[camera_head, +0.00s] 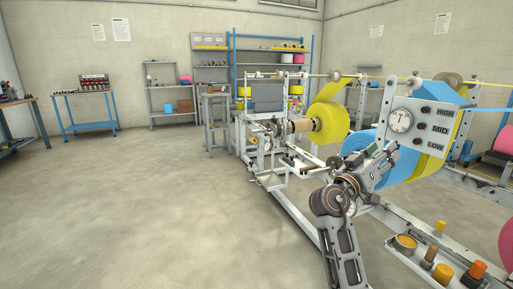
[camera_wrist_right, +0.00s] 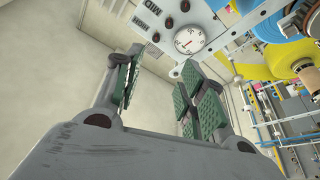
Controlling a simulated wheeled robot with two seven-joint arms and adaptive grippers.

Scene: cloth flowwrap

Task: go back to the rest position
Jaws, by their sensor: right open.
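My right gripper (camera_head: 388,157) is in front of the flow-wrap machine, just below the white dial panel (camera_head: 420,130) with its HIGH, MID and LOW labels. In the right wrist view my right gripper (camera_wrist_right: 160,78) has its two green-padded fingers apart, with nothing between them. The dial panel also shows beyond the fingertips there (camera_wrist_right: 180,28). I cannot tell from the head view how close the fingers are to the panel. My left gripper is not in view.
A yellow roll (camera_head: 329,122) and a blue roll (camera_head: 405,166) sit on the machine. A white rail (camera_head: 402,219) runs along its near side, with an orange-topped knob (camera_head: 474,271) at the lower right. The floor (camera_head: 150,200) on the left is clear.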

